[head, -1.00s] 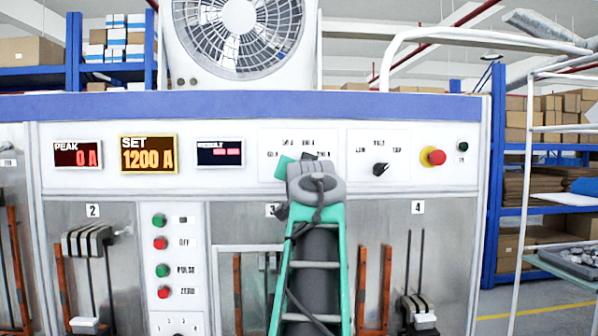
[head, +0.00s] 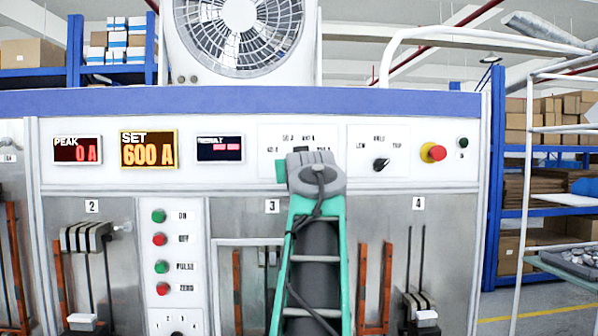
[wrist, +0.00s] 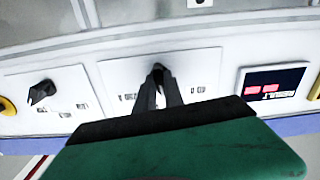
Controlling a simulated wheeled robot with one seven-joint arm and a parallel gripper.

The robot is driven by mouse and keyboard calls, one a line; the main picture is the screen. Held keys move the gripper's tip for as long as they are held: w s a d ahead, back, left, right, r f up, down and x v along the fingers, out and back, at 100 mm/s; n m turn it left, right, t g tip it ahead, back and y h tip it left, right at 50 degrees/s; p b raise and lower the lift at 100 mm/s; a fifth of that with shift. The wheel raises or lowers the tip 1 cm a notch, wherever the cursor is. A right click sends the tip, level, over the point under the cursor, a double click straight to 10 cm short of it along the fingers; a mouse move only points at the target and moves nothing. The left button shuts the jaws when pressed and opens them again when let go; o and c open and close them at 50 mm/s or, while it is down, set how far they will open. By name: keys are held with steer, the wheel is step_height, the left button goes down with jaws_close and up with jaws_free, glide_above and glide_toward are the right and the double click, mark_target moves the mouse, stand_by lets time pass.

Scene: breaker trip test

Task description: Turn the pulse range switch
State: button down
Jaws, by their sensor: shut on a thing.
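The pulse range switch is a black knob (wrist: 157,69) on a white label plate (wrist: 190,70) in the wrist view. My gripper (wrist: 159,84) is shut on this knob, with one dark finger on each side of it. In the head view my grey wrist and green gripper body cover the knob, and only the upper part of its label plate (head: 270,138) shows. The SET display (head: 149,150) reads 600 A in yellow. The PEAK display (head: 77,150) reads 0 A.
A second black knob (head: 380,165) sits right of the gripper and shows in the wrist view (wrist: 42,91). A red emergency button (head: 433,153) is farther right. The result display (head: 220,149) is left. Green and red push buttons (head: 160,239) are lower left.

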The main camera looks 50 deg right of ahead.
steer(key=n+b, duration=0.2)
steer(key=n, duration=0.8)
steer(key=shift+b, duration=0.3)
steer(key=shift+n, duration=0.4)
steer(key=c, duration=1.4)
jaws_free()
steer(key=shift+c, duration=0.2)
steer(key=shift+a, duration=0.1)
steer(key=b+v, duration=0.3)
steer(key=v, duration=0.5)
